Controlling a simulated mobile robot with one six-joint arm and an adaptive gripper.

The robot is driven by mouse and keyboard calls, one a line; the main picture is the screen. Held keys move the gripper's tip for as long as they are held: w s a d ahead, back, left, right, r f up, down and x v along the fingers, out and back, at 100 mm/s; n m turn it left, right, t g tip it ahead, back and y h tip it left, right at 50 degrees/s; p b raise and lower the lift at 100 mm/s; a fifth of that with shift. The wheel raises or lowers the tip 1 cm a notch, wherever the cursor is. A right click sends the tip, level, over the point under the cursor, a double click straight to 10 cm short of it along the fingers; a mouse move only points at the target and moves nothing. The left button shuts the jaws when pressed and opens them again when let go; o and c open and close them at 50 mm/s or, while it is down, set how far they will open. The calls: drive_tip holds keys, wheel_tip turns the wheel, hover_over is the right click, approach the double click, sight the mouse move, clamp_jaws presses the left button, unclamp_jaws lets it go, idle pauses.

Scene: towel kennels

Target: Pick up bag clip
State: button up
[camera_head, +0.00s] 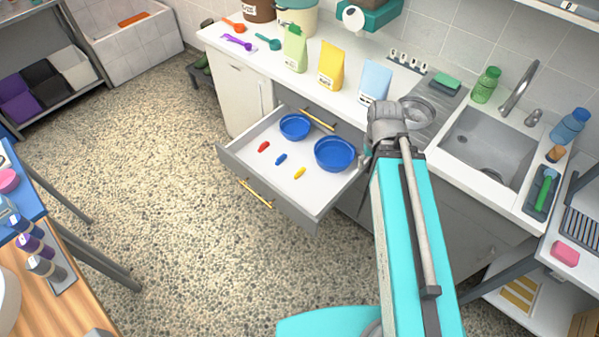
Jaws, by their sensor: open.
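Three small clip-like pieces lie apart on the white floor of an open drawer (237,153): a red one (264,147), a blue one (281,160) and a yellow one (300,173). They look like bag clips, but are too small to make out in detail. My arm rises on the right of the drawer, with its grey joint over the counter edge. My gripper cannot be made out; the arm seems to hide it. Nothing touches the three pieces.
A small blue bowl (295,126) and a larger blue bowl (335,154) share the drawer. Green (295,50), yellow (331,66) and light blue (374,82) bags stand on the counter behind. The sink (485,150) is right of my arm. The floor left of the drawer is clear.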

drive_tip(key=shift+o, duration=0.3)
drive_tip(key=shift+d, duration=0.1)
drive_tip(key=o, duration=0.4)
drive_tip(key=shift+f, duration=0.1)
drive_tip(key=shift+o, duration=0.7)
drive_tip(key=shift+w+f+b, duration=0.25)
drive_tip(key=shift+w+b, duration=0.05)
drive_tip(key=shift+b, duration=0.1)
drive_tip(key=w+a+f+n+b, duration=0.5)
drive_tip(key=w+a+f+b, duration=0.4)
drive_tip(key=w+f+b, duration=0.3)
drive_tip(key=w+a+f+n+t+y+b, duration=0.1)
drive_tip(key=w+a+f+n+b, duration=0.4)
drive_tip(key=w+a+f+b, duration=0.5)
drive_tip(key=shift+w+a+f+b, duration=0.2)
drive_tip(key=shift+w+f+b, duration=0.95)
drive_tip(key=shift+f+b, duration=0.75)
drive_tip(key=shift+r, duration=0.1)
